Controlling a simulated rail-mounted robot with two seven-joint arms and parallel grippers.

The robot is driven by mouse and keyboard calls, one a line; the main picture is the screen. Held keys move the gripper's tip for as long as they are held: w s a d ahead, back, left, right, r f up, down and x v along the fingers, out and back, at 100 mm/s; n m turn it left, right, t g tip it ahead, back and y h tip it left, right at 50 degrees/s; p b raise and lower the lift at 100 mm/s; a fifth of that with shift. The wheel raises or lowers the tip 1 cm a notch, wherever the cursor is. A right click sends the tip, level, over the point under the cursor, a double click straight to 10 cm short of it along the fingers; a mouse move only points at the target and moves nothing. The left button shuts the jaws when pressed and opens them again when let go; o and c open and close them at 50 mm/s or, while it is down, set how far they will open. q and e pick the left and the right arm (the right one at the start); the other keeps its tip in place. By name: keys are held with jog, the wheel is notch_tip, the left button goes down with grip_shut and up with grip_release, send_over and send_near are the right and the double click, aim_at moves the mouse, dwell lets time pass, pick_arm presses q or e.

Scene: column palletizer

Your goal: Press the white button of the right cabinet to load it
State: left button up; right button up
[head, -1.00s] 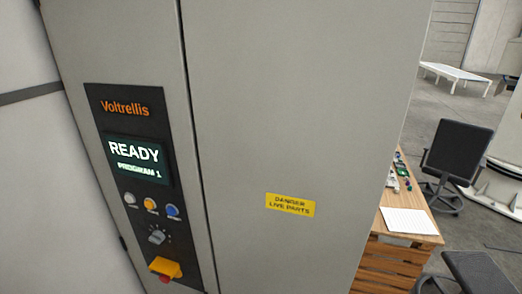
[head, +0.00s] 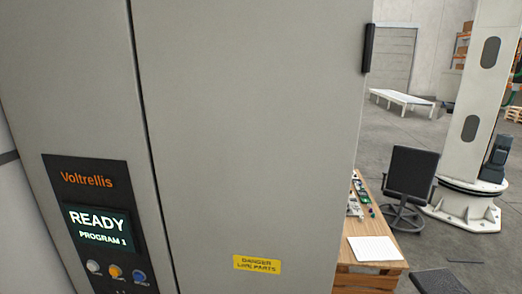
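A tall grey cabinet (head: 245,130) fills the left and middle of the head view. Its black control panel (head: 84,178) carries the name Voltrellis and a lit screen (head: 100,228) reading READY, PROGRAM 1. Below the screen, near the bottom edge, a white button (head: 94,267) sits at the left of a row, beside an orange button (head: 116,272) and a blue button (head: 140,277). The lower part of the panel is cut off by the frame. Neither of my grippers is in view.
A yellow danger label (head: 257,264) is on the cabinet door. To the right stand a wooden workbench (head: 374,249) with paper and small parts, a black chair (head: 409,180), a white column machine (head: 474,120) and a low white table (head: 402,99). Grey floor lies open between them.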

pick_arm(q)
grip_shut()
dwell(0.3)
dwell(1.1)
